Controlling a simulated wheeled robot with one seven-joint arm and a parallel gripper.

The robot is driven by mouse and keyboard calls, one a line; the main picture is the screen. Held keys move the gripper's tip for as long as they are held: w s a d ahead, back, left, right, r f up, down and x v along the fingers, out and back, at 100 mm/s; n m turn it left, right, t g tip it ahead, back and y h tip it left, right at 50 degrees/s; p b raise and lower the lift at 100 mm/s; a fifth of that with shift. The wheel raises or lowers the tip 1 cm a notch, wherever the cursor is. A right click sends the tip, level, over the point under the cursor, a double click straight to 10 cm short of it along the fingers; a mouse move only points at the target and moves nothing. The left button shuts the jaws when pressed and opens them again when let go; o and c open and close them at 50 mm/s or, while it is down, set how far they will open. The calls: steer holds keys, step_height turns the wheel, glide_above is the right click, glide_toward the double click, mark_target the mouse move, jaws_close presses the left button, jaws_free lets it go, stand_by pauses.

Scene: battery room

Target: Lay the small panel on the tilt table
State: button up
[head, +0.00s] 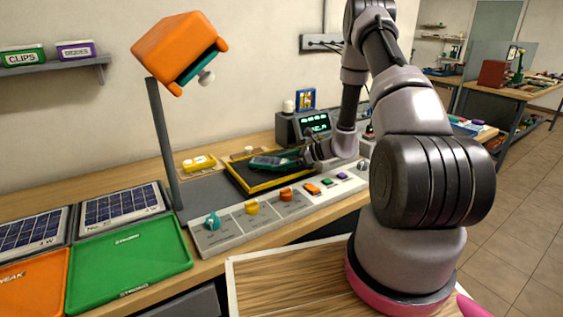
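The tilt table appears to be the dark plate with a yellow rim (243,187), set behind the control strip at the middle of the bench. A small flat dark piece with a green edge (268,162), which looks like the small panel, is on or just above this plate. My gripper (304,157) is at the right end of this piece, low over the right side of the plate. The fingers are too small and dark to show whether they grip it. Contact between piece and plate cannot be made out.
A control strip (232,227) with knobs and buttons runs along the front. An orange lamp (175,48) on a post (165,140) overhangs from the left. Two solar panels (122,207), a green tray (130,262) and an orange tray (35,283) fill the left. A display box (290,128) stands behind.

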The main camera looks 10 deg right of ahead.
steer(key=shift+r, duration=0.15)
steer(key=v, duration=1.2)
steer(key=s+a+r+n+g+h, duration=0.1)
steer(key=s+a+r+n, duration=0.25)
steer(key=r, duration=0.35)
steer(key=s+a+r+n+g+h, duration=0.2)
steer(key=s+r+n, duration=0.15)
steer(key=r, duration=0.35)
steer(key=s+a+r+n+g+h, duration=0.1)
steer(key=s+a+r+n, duration=0.25)
steer(key=r, duration=0.35)
steer(key=s+d+r+n+t+h, duration=0.1)
steer(key=s+r+n+t+h, duration=0.4)
steer(key=s+r+n, duration=0.4)
steer(key=s+r+h, duration=0.1)
steer(key=s+r, duration=0.4)
steer(key=s, duration=0.1)
steer(key=shift+s+d, duration=0.25)
steer(key=shift+s, duration=0.15)
steer(key=shift+c, duration=0.3)
